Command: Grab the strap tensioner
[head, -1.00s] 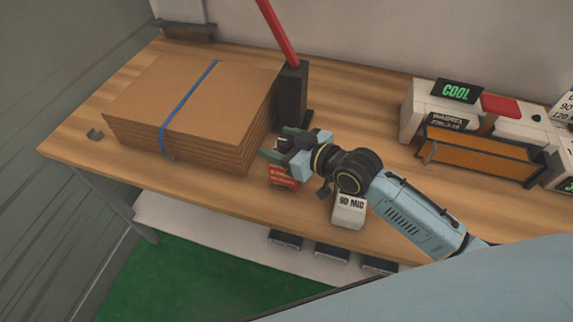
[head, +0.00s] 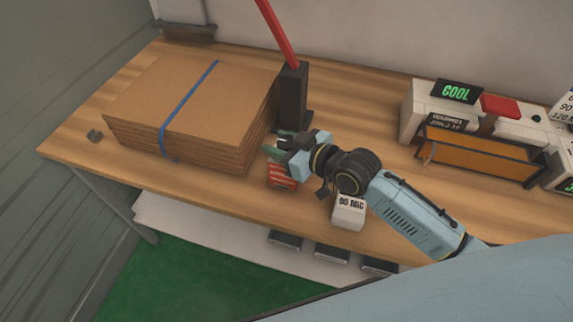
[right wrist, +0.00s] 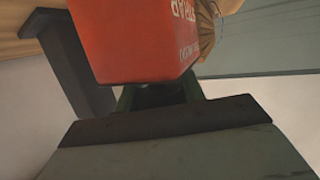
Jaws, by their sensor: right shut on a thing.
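The strap tensioner appears to be the red block with white lettering (head: 282,176) near the front of the bench, right of the cardboard stack. In the right wrist view the red block (right wrist: 145,45) is large and close in front of the fingers, with partly readable white text. My right gripper (head: 277,146) is shut on it, with the green fingers at its upper end. The fingers partly hide it. My left gripper is not in view.
A strapped cardboard stack (head: 190,105) lies to the left. A dark post (head: 293,95) with a red bar stands just behind my gripper. A white labelled block (head: 348,212) sits under my right arm. Machines with an orange panel (head: 480,156) stand at right.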

